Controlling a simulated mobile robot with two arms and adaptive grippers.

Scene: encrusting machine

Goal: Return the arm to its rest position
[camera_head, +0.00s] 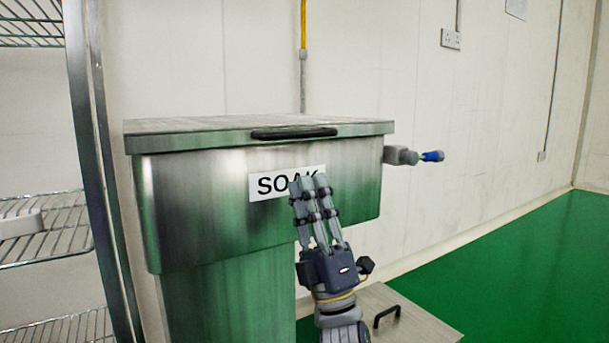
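My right gripper (308,185) is at the centre bottom, in front of the steel soak tank. Its grey fingers point up, stretched out straight and slightly apart, with nothing seen between them. The fingertips cover part of the white SOAK label (270,185) on the tank's front. I cannot tell how far the fingers are from the tank wall. Only the wrist and the end of that arm show, coming in from the bottom edge. My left gripper is not in view.
The steel soak tank (205,195) has its lid (190,128) shut, with a black handle (294,133). A low steel lid (425,325) with a handle lies at the bottom right. A wire shelf rack (90,170) stands left. Green floor (520,260) is clear at right.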

